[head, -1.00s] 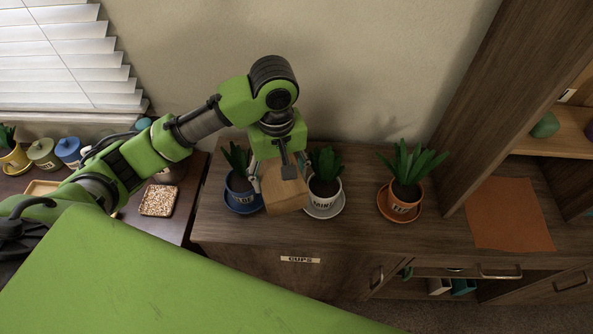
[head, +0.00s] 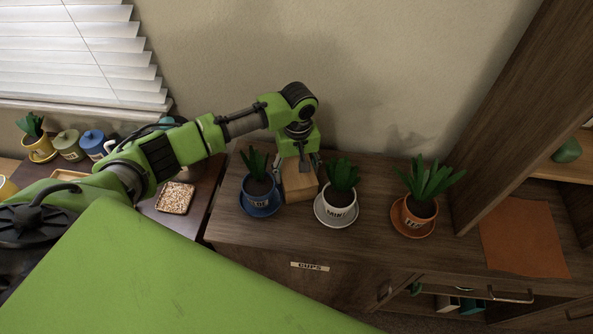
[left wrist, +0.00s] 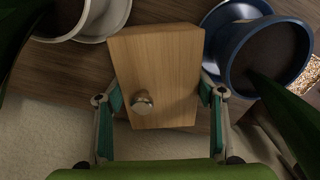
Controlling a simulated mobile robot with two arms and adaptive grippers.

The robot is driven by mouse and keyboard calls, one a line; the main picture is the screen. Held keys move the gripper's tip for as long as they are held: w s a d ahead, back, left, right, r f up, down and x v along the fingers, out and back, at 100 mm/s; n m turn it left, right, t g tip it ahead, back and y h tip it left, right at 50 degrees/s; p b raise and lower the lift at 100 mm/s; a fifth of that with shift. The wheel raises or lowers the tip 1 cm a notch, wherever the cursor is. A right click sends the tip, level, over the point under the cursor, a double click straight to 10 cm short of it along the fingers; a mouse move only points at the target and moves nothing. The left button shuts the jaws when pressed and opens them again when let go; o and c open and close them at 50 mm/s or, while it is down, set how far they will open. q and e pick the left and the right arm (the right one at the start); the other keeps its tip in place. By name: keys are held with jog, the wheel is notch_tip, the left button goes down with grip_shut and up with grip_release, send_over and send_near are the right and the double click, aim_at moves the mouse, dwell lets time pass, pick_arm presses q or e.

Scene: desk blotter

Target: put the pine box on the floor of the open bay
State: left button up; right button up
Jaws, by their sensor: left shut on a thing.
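The pine box (head: 299,183) is a light wooden block between the blue pot and the white pot, toward the wall. My left gripper (head: 299,166) is shut on it from behind and above. In the left wrist view the box (left wrist: 180,60) shows a round metal knob, with a teal-padded finger of the gripper (left wrist: 163,98) on each side. I cannot tell whether the box touches the cabinet top. An open bay (head: 427,296) shows low in the cabinet front at the right; its floor is mostly hidden. My right gripper is not in view.
The blue pot (head: 260,197) and white pot (head: 337,204) flank the box closely. An orange pot (head: 414,214) stands further right, before a tall wooden upright (head: 508,120). An orange mat (head: 522,238) lies beyond. A drawer with a handle (head: 510,296) is at lower right.

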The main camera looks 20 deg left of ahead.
pick_arm(q)
jog(key=shift+f, duration=0.15)
jog(key=o, duration=1.1)
jog(key=shift+f, duration=0.1)
